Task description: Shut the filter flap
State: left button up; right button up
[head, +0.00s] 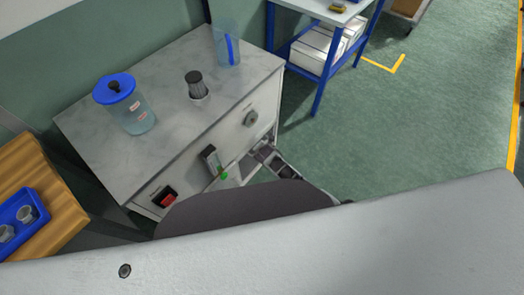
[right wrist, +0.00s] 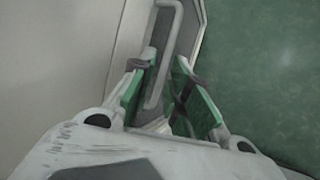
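The filter flap (right wrist: 192,22) shows in the right wrist view as a grey panel with a pale bar handle (right wrist: 152,100), standing out beside a light cabinet face. My right gripper (right wrist: 165,62) is open, its green-padded fingers on either side of the handle. The left finger looks very close to the bar; I cannot tell whether it touches. In the head view, part of my right gripper (head: 268,154) shows low at the front of the cabinet (head: 232,128), and the flap there is mostly hidden. My left gripper is out of view.
On the cabinet top stand a blue-lidded jar (head: 135,112), a dark-capped filter (head: 197,86) and a clear blue container (head: 228,48). The cabinet front carries a knob (head: 250,118) and a red switch (head: 165,198). A blue-framed table (head: 318,95) stands behind; green floor right is clear.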

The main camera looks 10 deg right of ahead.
jog(key=v, duration=0.6)
jog(key=shift+s+r, duration=0.25)
jog(key=shift+r, duration=0.05)
dwell(0.4)
jog(key=shift+a, duration=0.1)
dwell(0.5)
